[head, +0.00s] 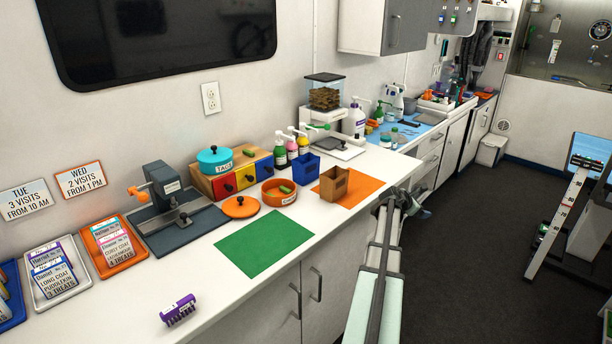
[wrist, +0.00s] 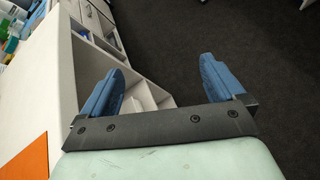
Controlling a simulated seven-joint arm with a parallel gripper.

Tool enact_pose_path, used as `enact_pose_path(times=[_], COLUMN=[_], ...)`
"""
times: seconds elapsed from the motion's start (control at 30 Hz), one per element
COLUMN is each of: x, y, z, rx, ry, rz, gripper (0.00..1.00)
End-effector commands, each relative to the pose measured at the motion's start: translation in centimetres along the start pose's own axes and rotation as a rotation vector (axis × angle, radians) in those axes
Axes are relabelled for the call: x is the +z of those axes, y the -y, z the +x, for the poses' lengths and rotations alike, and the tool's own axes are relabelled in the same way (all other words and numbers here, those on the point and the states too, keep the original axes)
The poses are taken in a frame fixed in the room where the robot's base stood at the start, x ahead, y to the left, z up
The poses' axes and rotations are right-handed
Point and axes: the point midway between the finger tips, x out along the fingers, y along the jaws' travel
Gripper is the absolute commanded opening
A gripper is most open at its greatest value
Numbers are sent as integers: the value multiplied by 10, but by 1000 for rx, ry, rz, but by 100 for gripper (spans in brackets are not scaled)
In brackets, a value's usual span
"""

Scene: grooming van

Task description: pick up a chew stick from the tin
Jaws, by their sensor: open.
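A green chew stick (head: 286,188) shows in the tin's mouth; the rest of the contents is hidden. My gripper (head: 418,205) is beyond the counter's front edge, to the right of the tin. In the wrist view its two blue fingers (wrist: 163,78) are spread with nothing between them. Neither the tin nor the chew stick shows in the wrist view.
Blue (head: 306,167) and brown (head: 334,184) open boxes stand right of the tin, the brown one on an orange mat (head: 358,190). A green mat (head: 265,243) lies in front. Behind are coloured drawers (head: 227,184) bearing a teal tin (head: 215,160). A clamp-like device stands left.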

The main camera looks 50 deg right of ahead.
Motion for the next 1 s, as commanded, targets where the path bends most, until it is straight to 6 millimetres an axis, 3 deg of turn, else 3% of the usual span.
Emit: enact_pose_path(times=[0.1, 0.3, 0.57, 0.77, 1.0], x=[20, 46, 65, 56, 12], y=[-40, -94, -138, -164, -184], z=[-44, -118, -196, -244, -275], rx=[14, 29, 48, 42, 3], ry=[0, -12, -31, -25, 43], rz=[-34, -93, -155, -210, -272], gripper=[96, 96, 96, 96, 96])
